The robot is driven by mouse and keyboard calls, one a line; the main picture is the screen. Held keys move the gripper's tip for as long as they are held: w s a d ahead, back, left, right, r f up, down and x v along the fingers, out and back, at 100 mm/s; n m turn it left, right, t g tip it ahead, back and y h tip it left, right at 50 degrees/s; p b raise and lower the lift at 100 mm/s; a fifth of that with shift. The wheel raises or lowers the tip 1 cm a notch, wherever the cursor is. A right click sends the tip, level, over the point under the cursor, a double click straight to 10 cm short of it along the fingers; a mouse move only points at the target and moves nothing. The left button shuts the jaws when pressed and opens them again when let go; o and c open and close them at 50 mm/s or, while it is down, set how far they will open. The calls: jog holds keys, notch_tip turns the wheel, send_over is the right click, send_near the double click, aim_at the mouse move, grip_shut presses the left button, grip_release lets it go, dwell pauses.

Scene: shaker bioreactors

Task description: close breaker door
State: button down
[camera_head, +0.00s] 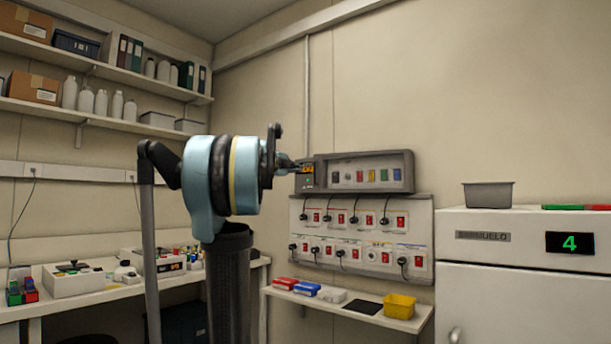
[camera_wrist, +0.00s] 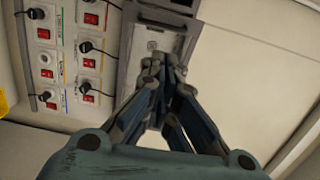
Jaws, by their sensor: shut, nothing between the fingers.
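The grey breaker box (camera_head: 407,158) is mounted on the wall above the socket panel, with several coloured breakers showing in its front. I cannot tell whether they show through an open front or a window, so the door's position is unclear. My gripper (camera_head: 297,168) is at this left end, partly hidden by my wrist. In the wrist view my gripper (camera_wrist: 163,68) is shut and empty, its tips in front of a grey panel (camera_wrist: 150,38). Contact cannot be told.
The socket panel (camera_head: 345,221) below carries switches, plugs and hanging cords. A small shelf (camera_head: 345,308) under it holds coloured bins. A white cabinet (camera_head: 515,285) stands at the right. A bench (camera_head: 95,300) with equipment stands at the left. The wall above the box is clear.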

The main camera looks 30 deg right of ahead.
jog(key=x, duration=1.3)
jog(key=shift+w+d, duration=0.2)
jog(key=shift+d, duration=0.15)
jog(key=shift+w, duration=0.1)
